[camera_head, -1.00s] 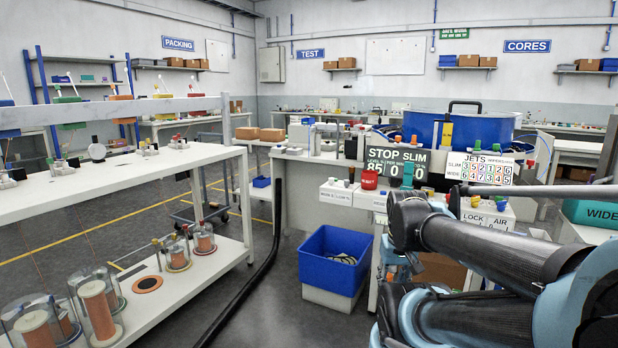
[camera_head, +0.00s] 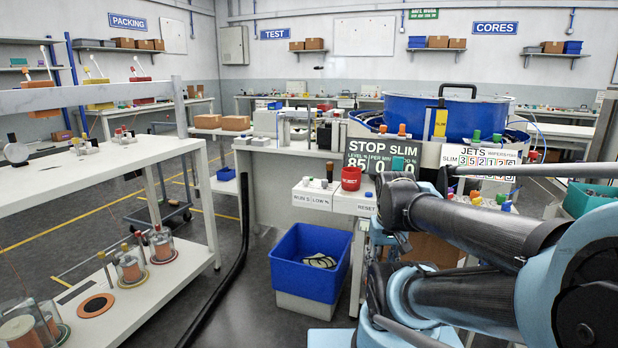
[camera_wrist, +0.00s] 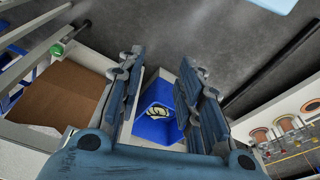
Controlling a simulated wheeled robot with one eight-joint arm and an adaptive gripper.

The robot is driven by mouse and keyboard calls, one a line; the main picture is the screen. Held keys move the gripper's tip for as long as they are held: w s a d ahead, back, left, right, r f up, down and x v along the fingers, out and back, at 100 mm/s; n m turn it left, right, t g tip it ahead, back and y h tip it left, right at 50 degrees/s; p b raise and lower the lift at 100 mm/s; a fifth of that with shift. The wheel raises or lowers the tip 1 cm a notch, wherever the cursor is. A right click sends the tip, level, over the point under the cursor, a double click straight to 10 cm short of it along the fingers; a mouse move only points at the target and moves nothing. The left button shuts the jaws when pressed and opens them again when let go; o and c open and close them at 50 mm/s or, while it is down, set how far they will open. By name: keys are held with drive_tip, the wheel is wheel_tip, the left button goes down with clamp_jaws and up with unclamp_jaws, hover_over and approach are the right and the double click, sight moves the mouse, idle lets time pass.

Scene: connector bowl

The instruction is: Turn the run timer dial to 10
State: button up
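A white control box (camera_head: 317,197) with labels that look like "RUN S" and "LOW %" sits at the front edge of the middle bench. Small dark and light knobs (camera_head: 325,180) stand on its top; their pointers and scales are too small to read. My gripper (camera_wrist: 162,68) is open and empty in the wrist view, its two fingers well apart and pointing down over the floor. It touches nothing there. In the head view my arm covers the lower right, and I cannot make out the fingertips.
A blue bin (camera_head: 285,270) with cables stands on the floor before the bench. A long white bench (camera_head: 90,180) is at left.

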drive_tip(key=shift+o, duration=0.7)
drive_tip(key=shift+d, duration=0.1)
wheel_tip(320, 180, up, 31)
drive_tip(key=n+g, duration=0.2)
drive_tip(key=n, duration=1.7)
hover_over(306, 181)
drive_tip(key=w, duration=0.1)
wheel_tip(306, 181, down, 17)
drive_tip(key=shift+w, duration=0.1)
clamp_jaws()
